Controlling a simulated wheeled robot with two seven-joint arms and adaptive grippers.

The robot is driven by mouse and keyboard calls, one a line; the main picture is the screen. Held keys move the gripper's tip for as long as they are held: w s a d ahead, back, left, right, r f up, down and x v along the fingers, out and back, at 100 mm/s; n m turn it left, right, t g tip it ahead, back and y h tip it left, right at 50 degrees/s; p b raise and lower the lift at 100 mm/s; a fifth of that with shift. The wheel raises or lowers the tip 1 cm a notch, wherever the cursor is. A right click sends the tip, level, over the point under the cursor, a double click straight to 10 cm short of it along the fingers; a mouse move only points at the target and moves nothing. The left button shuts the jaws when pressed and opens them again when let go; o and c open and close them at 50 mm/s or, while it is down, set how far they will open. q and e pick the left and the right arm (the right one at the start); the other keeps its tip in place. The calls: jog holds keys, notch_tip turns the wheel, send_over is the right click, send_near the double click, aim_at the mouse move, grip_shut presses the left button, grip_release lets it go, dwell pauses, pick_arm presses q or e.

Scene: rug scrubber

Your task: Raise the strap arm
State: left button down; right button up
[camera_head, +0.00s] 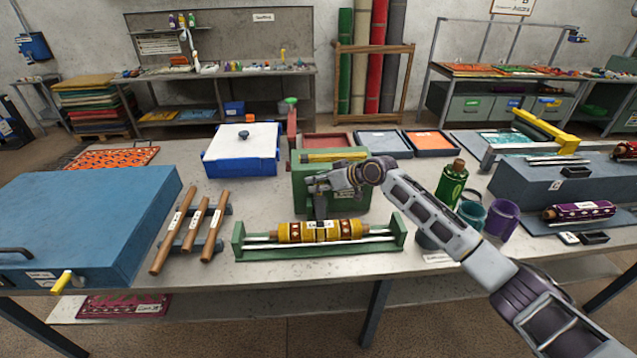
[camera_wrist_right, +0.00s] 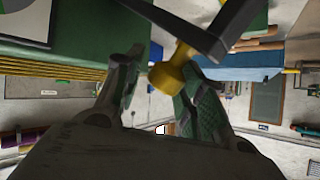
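A green box (camera_head: 300,192) with a yellow top strip stands mid-table. My right gripper (camera_head: 322,190) is in front of its face and hides part of it. In the right wrist view, a dark grey bar (camera_wrist_right: 205,38) with a yellow knob (camera_wrist_right: 166,77), apparently the strap arm, reaches between the fingers of my right gripper (camera_wrist_right: 160,65). The fingers are apart, with a gap between the left finger and the knob. The knob looks close to the right finger; contact is unclear. The head view does not show the knob clearly. My left gripper is not in view.
A green rack (camera_head: 320,252) with a yellow patterned roll (camera_head: 318,231) lies in front of the box. Wooden rods (camera_head: 197,222) and a blue case (camera_head: 90,215) are at left. A green bottle (camera_head: 450,185) and purple cup (camera_head: 501,218) stand right, near my right arm.

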jog(key=shift+o, duration=0.3)
jog(key=shift+s+r, duration=0.1)
jog(key=shift+s, duration=0.05)
jog(key=v, duration=1.1)
jog(key=shift+d, duration=0.35)
jog(key=shift+s, duration=0.1)
